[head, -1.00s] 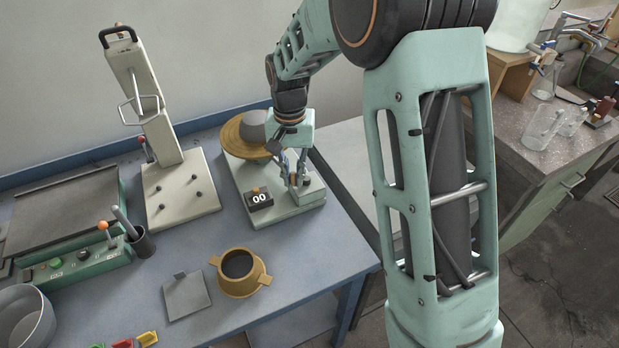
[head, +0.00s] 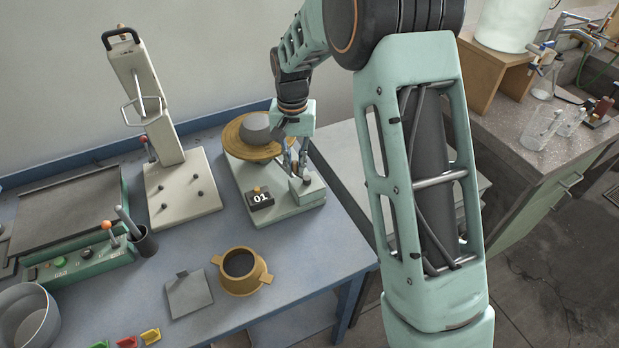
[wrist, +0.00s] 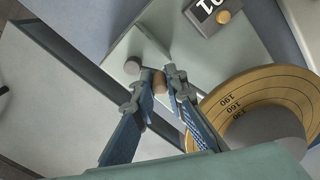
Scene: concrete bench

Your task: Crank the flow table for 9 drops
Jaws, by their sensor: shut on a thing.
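The flow table (head: 285,214) is a pale green base on the blue bench, with a round brass disc (head: 236,141) at its back left. A grey mound (head: 256,128) sits on the disc. The counter (head: 260,198) on the base reads 01. My gripper (head: 303,176) is at the right end of the base. In the wrist view my gripper (wrist: 161,75) is shut on the brown crank handle (wrist: 159,84), between its two fingertips. A grey round knob (wrist: 132,65) shows beside it. The disc's scale marks (wrist: 228,105) show at right in the wrist view.
A brass mould (head: 241,270) and a grey plate (head: 189,294) stand in front of the flow table. A cream press stand (head: 182,190) is to its left, with a green control box (head: 85,262) beyond. A grey bench with glassware (head: 545,125) is at right.

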